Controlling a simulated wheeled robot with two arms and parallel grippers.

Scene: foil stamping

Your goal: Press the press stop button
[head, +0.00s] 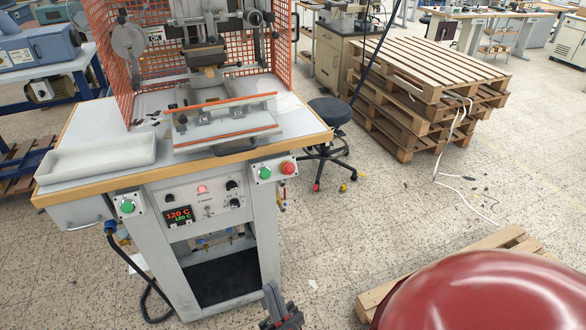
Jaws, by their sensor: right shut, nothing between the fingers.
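The red stop button (288,168) is a round mushroom knob on a small light box at the right front corner of the press table. A green button (265,173) sits just left of it on the same box. The foil stamping press (203,60) stands on the table above. My right gripper (280,306) is at the bottom edge of the head view, dark and shut with nothing in it. In the picture it is well below the stop button and apart from it. My left gripper is not in view.
Another green button (127,206) is on the left front, beside a lit temperature display (179,216). A white tray (97,158) lies on the tabletop. A stool (329,112) and stacked pallets (428,72) stand to the right. A glossy red rounded surface (485,295) covers the lower right.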

